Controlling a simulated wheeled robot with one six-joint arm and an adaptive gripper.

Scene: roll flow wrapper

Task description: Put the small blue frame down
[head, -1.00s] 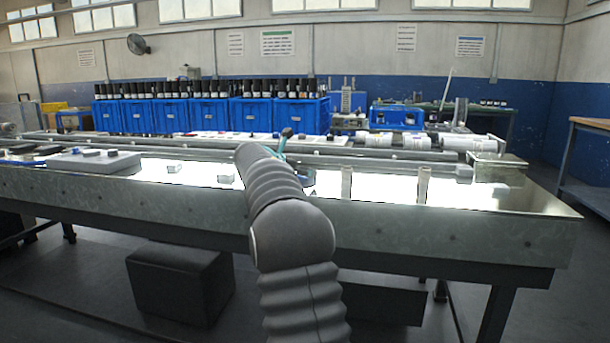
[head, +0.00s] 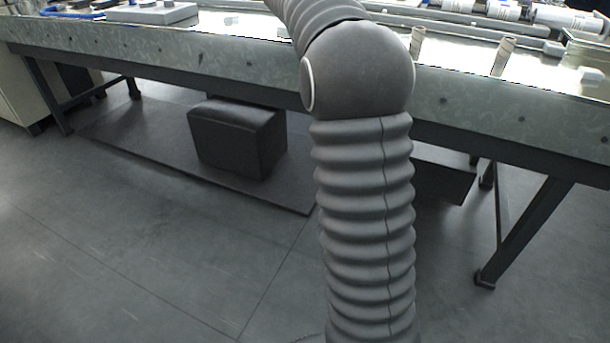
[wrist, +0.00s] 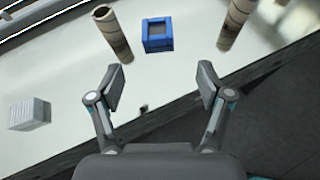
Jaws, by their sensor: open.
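The small blue frame (wrist: 157,45) sits on the pale table top in the wrist view, with a dark grey centre. It lies between two upright brownish cylinders. My gripper (wrist: 160,88) is open and empty, with its fingers spread apart on the near side of the frame. The frame is beyond the fingertips and apart from them. In the head view my arm leaves the top of the picture, so the gripper and the frame are not seen there.
One cylinder (wrist: 113,34) stands left of the frame and another (wrist: 235,25) right of it, both close. A light grey ridged block (wrist: 29,114) lies further left. The table's front edge (head: 480,139) runs below, with a black box (head: 238,136) under the table.

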